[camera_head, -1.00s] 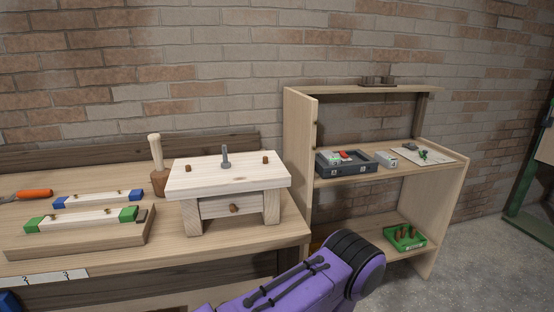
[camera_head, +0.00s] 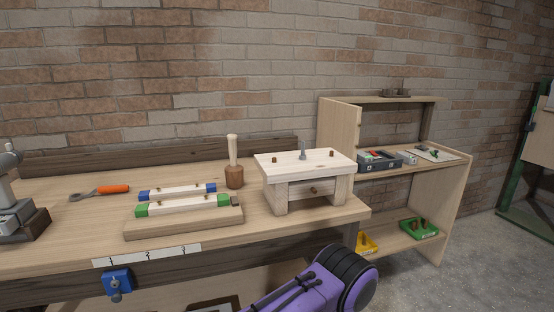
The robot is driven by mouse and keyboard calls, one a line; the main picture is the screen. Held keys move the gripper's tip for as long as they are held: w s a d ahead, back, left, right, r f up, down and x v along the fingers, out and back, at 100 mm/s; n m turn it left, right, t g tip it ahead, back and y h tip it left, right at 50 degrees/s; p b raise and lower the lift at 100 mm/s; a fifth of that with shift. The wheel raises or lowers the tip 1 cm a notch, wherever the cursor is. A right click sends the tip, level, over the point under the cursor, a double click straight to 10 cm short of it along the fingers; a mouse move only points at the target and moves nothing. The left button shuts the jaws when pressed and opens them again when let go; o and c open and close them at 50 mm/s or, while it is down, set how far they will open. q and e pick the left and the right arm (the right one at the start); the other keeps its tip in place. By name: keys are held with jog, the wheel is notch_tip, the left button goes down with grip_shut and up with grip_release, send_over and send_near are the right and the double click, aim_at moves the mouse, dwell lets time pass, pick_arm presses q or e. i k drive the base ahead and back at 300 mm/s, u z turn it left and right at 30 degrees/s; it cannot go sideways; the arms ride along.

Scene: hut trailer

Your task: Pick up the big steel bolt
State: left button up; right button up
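The big steel bolt (camera_head: 303,150) stands upright on the top of a small wooden stand with a drawer (camera_head: 318,164), toward the right end of the workbench. Its grey shaft rises above the pale top, between two brown pegs. A purple and black arm link of mine shows at the bottom of the view, below the bench edge. Neither of my grippers is in view.
A shelf unit (camera_head: 448,195) with a grey tray (camera_head: 379,164) and a green bin (camera_head: 420,229) stands right.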

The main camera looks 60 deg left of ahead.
aim_at(302, 157)
jog(key=u, duration=1.2)
